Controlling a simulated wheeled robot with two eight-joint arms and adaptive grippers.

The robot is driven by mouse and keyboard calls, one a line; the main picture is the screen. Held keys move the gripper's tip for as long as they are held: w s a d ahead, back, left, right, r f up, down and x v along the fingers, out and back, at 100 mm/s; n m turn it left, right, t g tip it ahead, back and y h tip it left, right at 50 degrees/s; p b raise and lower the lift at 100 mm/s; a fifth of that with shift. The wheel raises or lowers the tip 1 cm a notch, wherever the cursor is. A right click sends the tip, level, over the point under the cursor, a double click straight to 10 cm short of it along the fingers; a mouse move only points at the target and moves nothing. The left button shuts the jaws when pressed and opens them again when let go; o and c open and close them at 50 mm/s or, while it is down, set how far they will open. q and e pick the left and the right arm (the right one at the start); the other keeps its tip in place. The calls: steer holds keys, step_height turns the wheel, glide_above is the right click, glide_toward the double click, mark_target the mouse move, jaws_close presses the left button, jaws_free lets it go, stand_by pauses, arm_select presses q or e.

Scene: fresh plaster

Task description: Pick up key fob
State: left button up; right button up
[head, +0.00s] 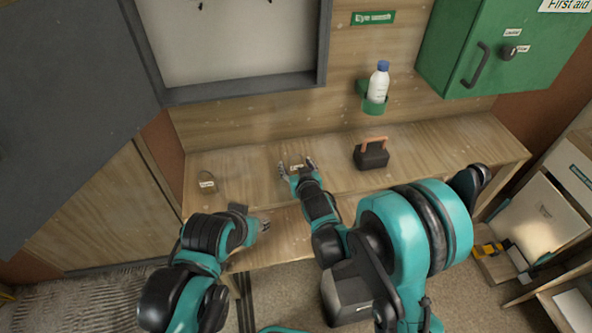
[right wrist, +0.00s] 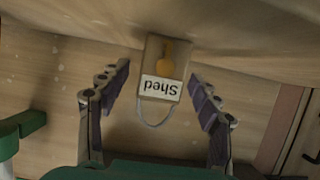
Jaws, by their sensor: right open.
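A brown key fob (right wrist: 164,58) with an orange key mark, a white "Shed" label and a wire loop shows upside down in the right wrist view. My right gripper (right wrist: 158,78) is open, with one finger on each side of the fob and a gap at both sides. In the head view the fob (head: 297,168) is small on the wooden bench, between the fingertips of my right gripper (head: 296,164). A second small tag with a loop (head: 207,184) lies on the bench further left. My left gripper (head: 262,224) is at the bench's front edge, too small to read.
A dark box with an orange handle (head: 371,155) stands on the bench (head: 440,148) right of the fob. A bottle (head: 378,82) sits in a green wall holder behind it. A green first aid cabinet (head: 490,50) hangs at upper right. The bench between the two tags is clear.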

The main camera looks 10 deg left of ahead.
steer(key=shift+c, duration=1.3)
steer(key=c, duration=1)
steer(key=shift+r, duration=0.1)
